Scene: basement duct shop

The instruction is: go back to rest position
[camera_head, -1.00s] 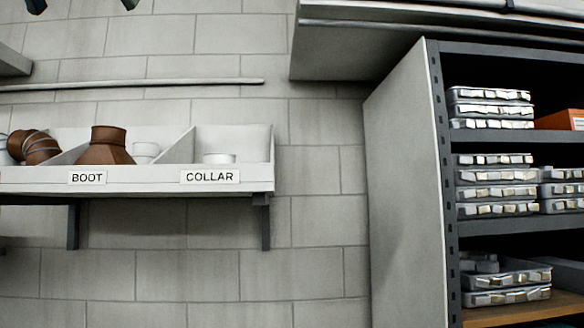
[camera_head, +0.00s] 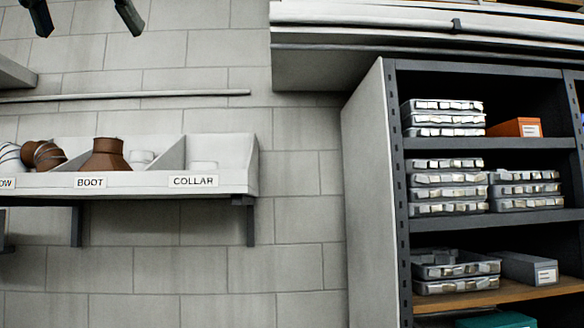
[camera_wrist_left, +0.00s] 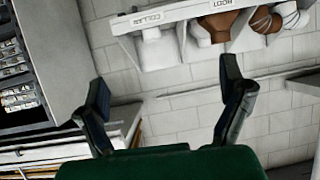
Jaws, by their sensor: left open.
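My left gripper (camera_head: 84,16) shows at the top left of the head view, only its two dark fingertips in the picture. They are spread wide apart with nothing between them. The fingers are clear of the bin shelf (camera_head: 217,185). My right gripper is in neither view.
A dark rack (camera_head: 490,145) with several clear part cases stands at right. A horizontal pipe (camera_head: 130,95) runs along the wall.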

